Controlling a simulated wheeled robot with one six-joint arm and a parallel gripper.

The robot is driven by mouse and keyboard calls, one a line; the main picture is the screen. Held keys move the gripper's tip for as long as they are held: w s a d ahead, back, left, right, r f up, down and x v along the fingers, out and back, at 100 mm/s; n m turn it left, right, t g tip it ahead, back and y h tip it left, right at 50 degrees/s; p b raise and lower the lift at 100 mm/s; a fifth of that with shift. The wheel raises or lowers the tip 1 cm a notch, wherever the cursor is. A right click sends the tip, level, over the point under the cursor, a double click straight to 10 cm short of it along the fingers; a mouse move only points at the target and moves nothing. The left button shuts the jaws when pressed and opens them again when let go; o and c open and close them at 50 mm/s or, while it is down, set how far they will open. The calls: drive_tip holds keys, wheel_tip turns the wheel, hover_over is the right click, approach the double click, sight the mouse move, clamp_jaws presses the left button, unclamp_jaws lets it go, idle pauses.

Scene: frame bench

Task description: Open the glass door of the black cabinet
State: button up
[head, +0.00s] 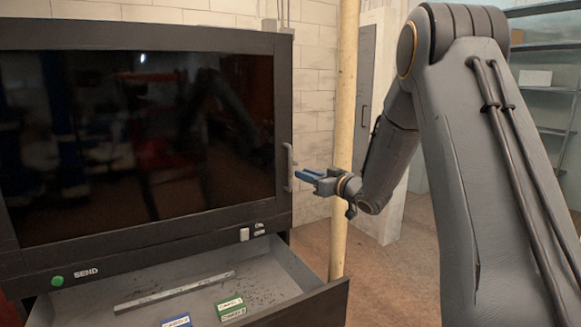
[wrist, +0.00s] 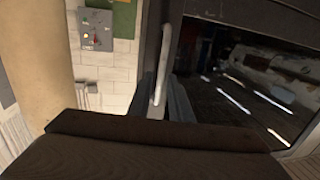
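The black cabinet (head: 150,38) fills the left of the head view. Its dark glass door (head: 150,140) looks shut and reflects the room. A grey upright bar handle (head: 289,167) is on the door's right edge; it also shows in the wrist view (wrist: 163,62). I cannot see clear contact on both sides.
A drawer (head: 335,300) stands open below the door, holding a metal strip (head: 175,291) and small labelled boxes (head: 231,308). A pale yellow post (head: 345,120) stands close behind my gripper. Shelves (head: 550,100) are at the far right. A wall control box (wrist: 97,30) shows in the wrist view.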

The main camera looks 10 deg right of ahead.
sight(291, 168)
drive_tip(key=shift+y, duration=0.4)
drive_tip(key=shift+r+p+x, duration=0.15)
drive_tip(key=shift+p+x, duration=0.55)
drive_tip(key=shift+x, duration=1.25)
drive_tip(key=shift+r+p+x, duration=0.2)
drive_tip(key=shift+p+x, duration=0.45)
drive_tip(key=shift+x, duration=1.35)
clamp_jaws()
